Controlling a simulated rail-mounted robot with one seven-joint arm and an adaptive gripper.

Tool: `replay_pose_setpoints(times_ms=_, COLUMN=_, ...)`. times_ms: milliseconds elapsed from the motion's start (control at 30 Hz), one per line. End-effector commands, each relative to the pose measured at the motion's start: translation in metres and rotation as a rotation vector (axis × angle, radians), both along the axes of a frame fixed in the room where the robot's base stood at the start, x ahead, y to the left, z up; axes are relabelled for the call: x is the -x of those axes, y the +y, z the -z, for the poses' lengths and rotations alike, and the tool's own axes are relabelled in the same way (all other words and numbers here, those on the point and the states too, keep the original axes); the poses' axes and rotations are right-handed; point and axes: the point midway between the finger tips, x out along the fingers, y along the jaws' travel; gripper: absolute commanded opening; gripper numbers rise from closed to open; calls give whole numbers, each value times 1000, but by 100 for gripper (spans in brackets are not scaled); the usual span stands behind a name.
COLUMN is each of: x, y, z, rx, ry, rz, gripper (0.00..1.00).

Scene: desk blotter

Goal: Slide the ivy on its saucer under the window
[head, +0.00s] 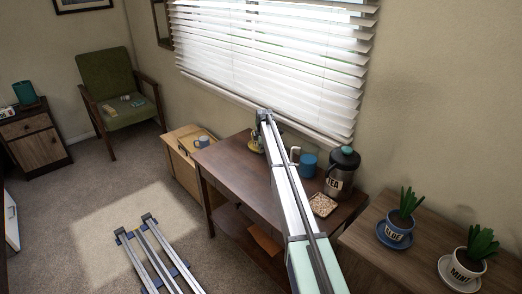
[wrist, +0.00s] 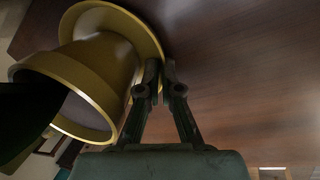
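A yellow pot (wrist: 95,85), tilted in the wrist view, stands with a yellow saucer (wrist: 145,27) on the dark brown table (wrist: 240,70). A dark shape, perhaps foliage, covers its mouth at the left; no label shows. In the head view the yellow pot (head: 254,147) is a small patch at the table's back edge below the window, mostly hidden by my arm. My gripper (wrist: 162,68) has its fingers nearly together at the saucer's rim, which seems to run between the tips. The window (head: 265,50) has white blinds.
Aloe (head: 397,230) and mint (head: 466,262) pots sit on another table. The brown tabletop's left part (head: 232,163) is clear.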

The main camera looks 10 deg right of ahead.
Motion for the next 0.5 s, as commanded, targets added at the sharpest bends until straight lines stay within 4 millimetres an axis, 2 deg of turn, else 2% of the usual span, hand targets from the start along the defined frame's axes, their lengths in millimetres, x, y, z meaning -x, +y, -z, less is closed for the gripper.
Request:
replay_pose_setpoints(times_ms=67, x=0, y=0, z=0, rx=1, ry=-1, rz=1, gripper=0)
replay_pose_setpoints(times_ms=100, x=0, y=0, z=0, rx=1, ry=-1, rz=1, gripper=17)
replay_pose_setpoints(times_ms=167, x=0, y=0, z=0, rx=1, ry=-1, rz=1, gripper=35)
replay_pose_setpoints(times_ms=500, x=0, y=0, z=-1, rx=0, ry=0, rz=1, gripper=35)
